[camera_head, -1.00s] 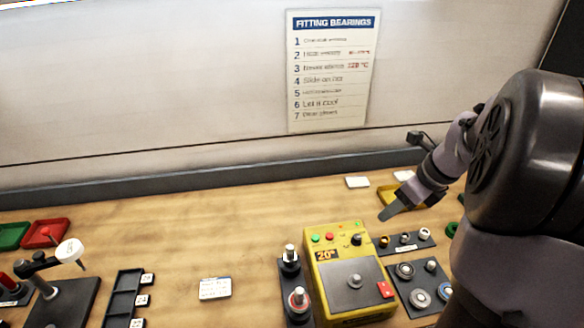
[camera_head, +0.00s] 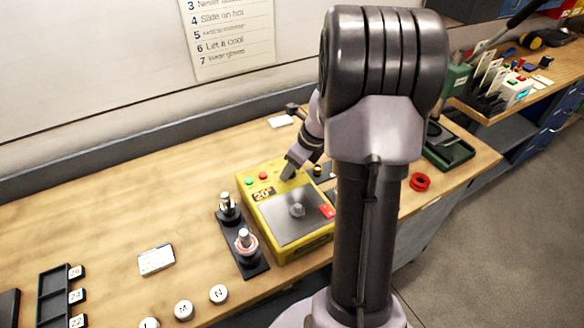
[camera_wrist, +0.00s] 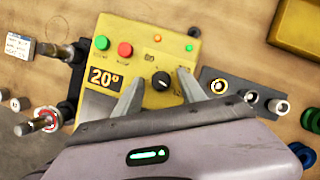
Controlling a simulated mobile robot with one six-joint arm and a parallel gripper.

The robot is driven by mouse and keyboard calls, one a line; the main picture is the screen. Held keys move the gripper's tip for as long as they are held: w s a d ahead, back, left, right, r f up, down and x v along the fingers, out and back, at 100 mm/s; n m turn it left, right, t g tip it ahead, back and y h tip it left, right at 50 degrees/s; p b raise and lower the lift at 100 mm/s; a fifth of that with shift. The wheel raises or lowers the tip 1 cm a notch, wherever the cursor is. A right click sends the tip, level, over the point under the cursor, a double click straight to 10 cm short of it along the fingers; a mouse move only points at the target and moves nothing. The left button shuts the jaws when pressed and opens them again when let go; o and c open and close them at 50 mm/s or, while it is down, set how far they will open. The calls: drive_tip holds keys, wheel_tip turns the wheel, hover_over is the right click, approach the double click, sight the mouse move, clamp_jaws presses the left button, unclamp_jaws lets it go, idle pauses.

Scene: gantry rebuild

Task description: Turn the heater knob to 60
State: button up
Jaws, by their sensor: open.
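The yellow heater (camera_head: 250,190) stands on the bench with a green and a red button, a small display reading 20° and a grey top plate (camera_head: 290,222). In the wrist view the heater's black knob (camera_wrist: 161,83) shows with a white pointer mark, which points up and slightly right. My gripper (camera_wrist: 158,84) is open, with one finger to the left of the knob and one to its right; whether they touch it I cannot tell. In the head view my gripper (camera_head: 289,172) hides the knob.
Left of the heater a black stand (camera_head: 242,248) holds two upright posts. In the wrist view a dark holder with small rings (camera_wrist: 245,97) lies right of the heater, and a yellow tray (camera_wrist: 295,28) lies beyond. The bench left of the heater has free room.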

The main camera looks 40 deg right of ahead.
clamp_jaws()
